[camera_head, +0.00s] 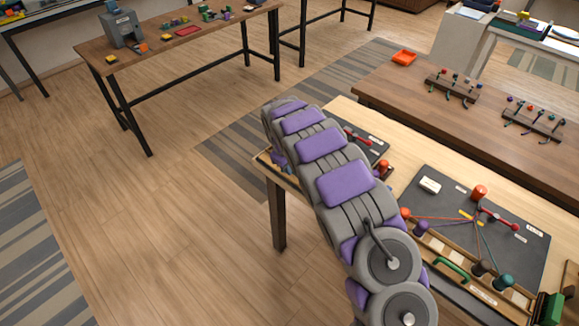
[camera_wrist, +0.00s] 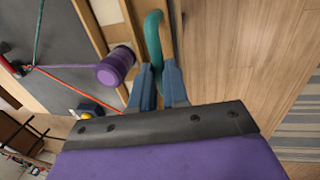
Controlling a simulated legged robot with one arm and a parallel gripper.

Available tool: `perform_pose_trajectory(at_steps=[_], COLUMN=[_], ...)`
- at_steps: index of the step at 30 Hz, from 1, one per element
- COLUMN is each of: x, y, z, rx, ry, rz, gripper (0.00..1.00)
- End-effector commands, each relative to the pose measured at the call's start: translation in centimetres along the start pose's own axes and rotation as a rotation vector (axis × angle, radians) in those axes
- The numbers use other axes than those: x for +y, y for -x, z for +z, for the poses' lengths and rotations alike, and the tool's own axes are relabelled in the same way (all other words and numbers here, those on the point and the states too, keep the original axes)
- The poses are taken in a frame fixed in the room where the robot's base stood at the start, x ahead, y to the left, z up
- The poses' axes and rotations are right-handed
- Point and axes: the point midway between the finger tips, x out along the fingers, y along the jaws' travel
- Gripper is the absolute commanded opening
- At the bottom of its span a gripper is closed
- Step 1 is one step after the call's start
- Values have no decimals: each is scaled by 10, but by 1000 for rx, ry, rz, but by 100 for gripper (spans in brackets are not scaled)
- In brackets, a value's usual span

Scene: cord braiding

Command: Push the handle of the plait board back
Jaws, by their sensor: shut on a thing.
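The plait board (camera_head: 515,245) lies on the light wooden table in the head view, dark grey with cords meeting near its middle. Its green handle (camera_head: 452,268) stands on the near wooden edge strip. In the wrist view the handle (camera_wrist: 154,38) is a teal arch, and my gripper (camera_wrist: 157,75) is shut on its near part. A purple bobbin (camera_wrist: 116,66) stands close to the left of the fingers, apart from them. It also shows in the head view (camera_head: 421,228). In the head view my arm covers the gripper.
Orange (camera_head: 479,192), brown (camera_head: 481,267) and teal (camera_head: 505,283) bobbins stand around the board. A red lever (camera_head: 498,218) and a white block (camera_head: 430,185) are on it. Open floor (camera_wrist: 240,50) lies to the right of the handle in the wrist view.

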Motion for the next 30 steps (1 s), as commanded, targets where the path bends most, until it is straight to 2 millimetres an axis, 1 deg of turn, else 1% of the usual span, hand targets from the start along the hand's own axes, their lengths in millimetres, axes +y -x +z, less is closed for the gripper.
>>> perform_pose_trajectory(at_steps=[4, 7, 11, 15, 18, 27, 28, 30], x=[0, 5, 19, 40, 47, 50, 51, 51], y=[0, -2, -4, -7, -10, -11, -11, -11], z=[0, 0, -1, -1, -1, -1, -1, 0], rx=[-1, -2, -1, 2, 1, 0, 1, 1], ry=[0, 0, 2, -1, -1, 0, 0, 0], rz=[-2, -3, -5, -2, -2, 2, 2, 2], gripper=[0, 0, 0, 0, 0, 0, 17, 24])
